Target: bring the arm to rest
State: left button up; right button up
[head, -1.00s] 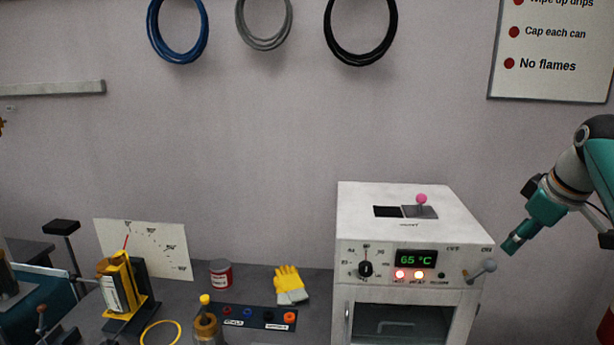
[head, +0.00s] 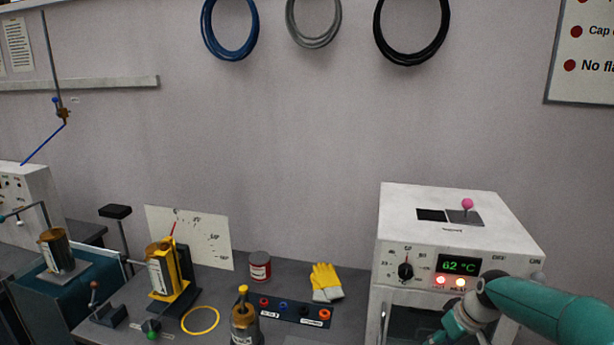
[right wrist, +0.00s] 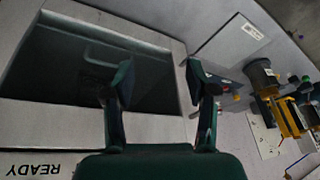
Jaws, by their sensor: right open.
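My right arm (head: 550,308) crosses the front of the white oven (head: 450,215) in the head view, low at the right. Its gripper (head: 440,338) is near the bottom edge, in front of the oven's door, and is partly cut off. In the right wrist view the gripper (right wrist: 160,82) has its two fingers spread with nothing between them. The oven's dark window (right wrist: 70,65) lies beyond the left finger. The arm hides the oven's lower right corner. My left gripper is not in view.
The oven display (head: 460,266) reads 62 °C.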

jog(key=s+a+f+m+g+y, duration=0.1)
jog(key=s+a+f, duration=0.5)
jog(key=a+f, duration=0.3)
jog(key=s+a+f+m+g+y, duration=0.1)
jog(key=s+a+f, duration=0.5)
jog(key=f, duration=0.4)
jog(key=s+a+f+m, duration=0.1)
jog(key=s+a, duration=0.3)
jog(key=s, duration=0.4)
jog(key=s+a+f+m+g, duration=0.1)
jog(key=s+a+f, duration=0.3)
jog(key=s, duration=0.5)
jog(key=shift+a+f+m, duration=0.2)
jog(key=shift+a+m, duration=0.1)
jog(key=shift+a, duration=0.1)
